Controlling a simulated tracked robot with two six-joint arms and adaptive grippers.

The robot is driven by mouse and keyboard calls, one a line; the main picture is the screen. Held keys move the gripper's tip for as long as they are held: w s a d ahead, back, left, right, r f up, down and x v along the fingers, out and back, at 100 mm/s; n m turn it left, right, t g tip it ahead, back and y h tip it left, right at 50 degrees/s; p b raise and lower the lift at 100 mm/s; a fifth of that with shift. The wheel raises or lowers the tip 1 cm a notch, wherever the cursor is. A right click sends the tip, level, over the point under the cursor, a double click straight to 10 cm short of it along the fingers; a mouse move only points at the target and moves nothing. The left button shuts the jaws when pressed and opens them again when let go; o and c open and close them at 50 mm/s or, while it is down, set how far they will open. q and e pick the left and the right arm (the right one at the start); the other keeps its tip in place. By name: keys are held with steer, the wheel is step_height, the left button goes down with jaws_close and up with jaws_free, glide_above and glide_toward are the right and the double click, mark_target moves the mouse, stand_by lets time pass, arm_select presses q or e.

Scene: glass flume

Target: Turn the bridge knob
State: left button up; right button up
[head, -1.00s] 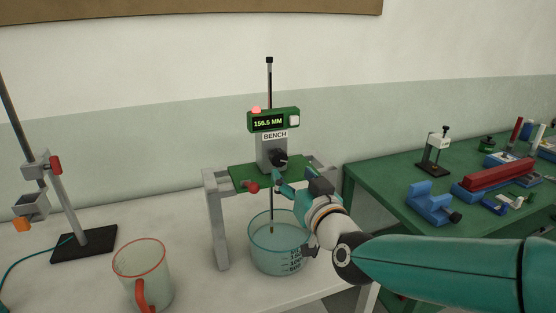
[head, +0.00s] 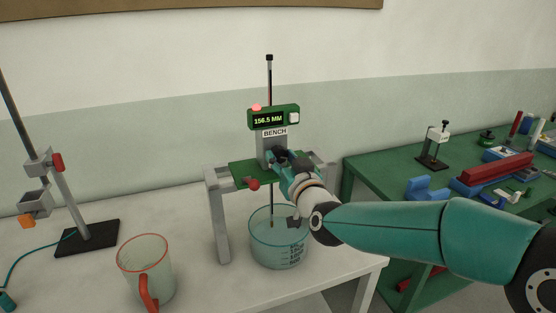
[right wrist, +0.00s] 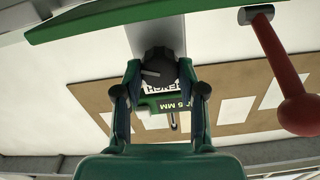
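The bridge knob is dark, round and marked with a light line; in the right wrist view the knob (right wrist: 156,72) is on the front of the grey block below the "BENCH" label (head: 274,132). In the head view my gripper mostly covers it. My right gripper (head: 281,160) is at the knob, its fingers pointing at it. In the right wrist view the fingers of the gripper (right wrist: 159,76) are apart, one on each side of the knob; I cannot tell whether they touch it. The green display (head: 272,119) reads about 156.5 MM. My left gripper is out of view.
A red ball-ended lever (head: 252,183) sits on the bridge's front edge, close left of my right gripper. A glass beaker (head: 279,250) stands under the bridge. A red-rimmed jug (head: 147,262) and a clamp stand (head: 86,238) are further left. A green bench (head: 385,178) is right.

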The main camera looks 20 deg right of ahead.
steer(key=c, duration=0.5)
steer(key=shift+o, duration=0.2)
steer(key=shift+f+n+b, duration=0.1)
steer(key=shift+n+b, duration=0.2)
steer(key=shift+n, duration=0.7)
steer(key=o, duration=1.1)
steer(key=shift+o, duration=0.2)
steer(key=s, duration=1.2)
steer(key=shift+d, duration=0.2)
